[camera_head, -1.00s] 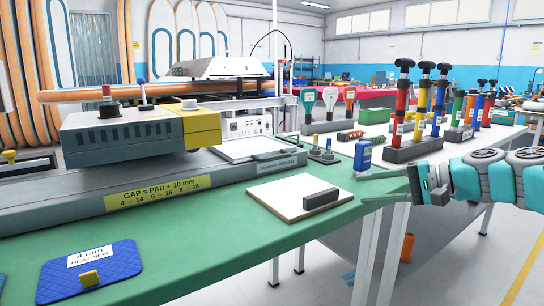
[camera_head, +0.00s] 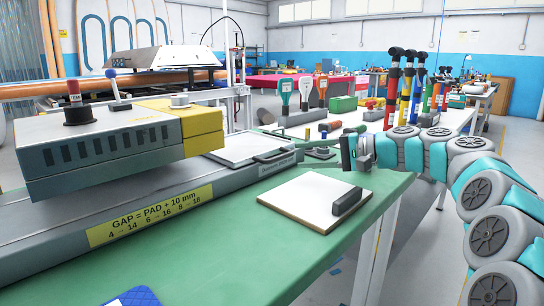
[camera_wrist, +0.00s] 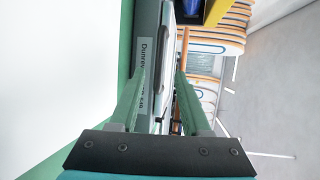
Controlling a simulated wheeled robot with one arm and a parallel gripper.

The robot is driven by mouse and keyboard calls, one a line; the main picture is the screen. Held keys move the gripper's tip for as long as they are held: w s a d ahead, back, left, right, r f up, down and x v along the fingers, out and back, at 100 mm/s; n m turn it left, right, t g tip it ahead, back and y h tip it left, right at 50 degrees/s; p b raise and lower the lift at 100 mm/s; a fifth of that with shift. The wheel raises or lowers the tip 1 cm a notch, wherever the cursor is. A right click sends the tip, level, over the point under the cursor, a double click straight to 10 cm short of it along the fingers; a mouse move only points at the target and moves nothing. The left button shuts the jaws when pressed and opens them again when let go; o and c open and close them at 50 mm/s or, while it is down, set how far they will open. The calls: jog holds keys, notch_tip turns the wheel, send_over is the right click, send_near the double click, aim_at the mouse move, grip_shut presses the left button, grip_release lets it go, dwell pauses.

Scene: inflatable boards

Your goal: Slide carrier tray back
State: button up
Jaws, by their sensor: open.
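The carrier tray (camera_head: 240,147) is a pale flat plate with a dark bar handle (camera_head: 276,155) at its right end. It sits on the grey press bed (camera_head: 200,192), partly out to the right of the grey and yellow press head (camera_head: 125,135). My gripper (camera_head: 345,152) is to the right of the handle, apart from it and over the green bench's far right part. In the wrist view my gripper (camera_wrist: 160,72) has its two fingers spread and nothing between them. The labelled end of the bed (camera_wrist: 148,90) and a dark bar, apparently the handle (camera_wrist: 162,45), lie ahead.
A white board with a dark grip block (camera_head: 310,203) lies on the green bench (camera_head: 235,255), in front of the tray. Upright coloured pumps (camera_head: 393,90) and paddle-shaped tools (camera_head: 306,88) stand behind my arm. A blue pad (camera_head: 135,297) shows at the bottom edge.

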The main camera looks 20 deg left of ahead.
aim_at(284, 157)
jog(key=a, duration=0.2)
jog(key=a+f, duration=0.1)
jog(key=a, duration=0.3)
jog(key=shift+a+f, duration=0.25)
jog(key=shift+a, duration=0.15)
grip_shut()
dwell(1.0)
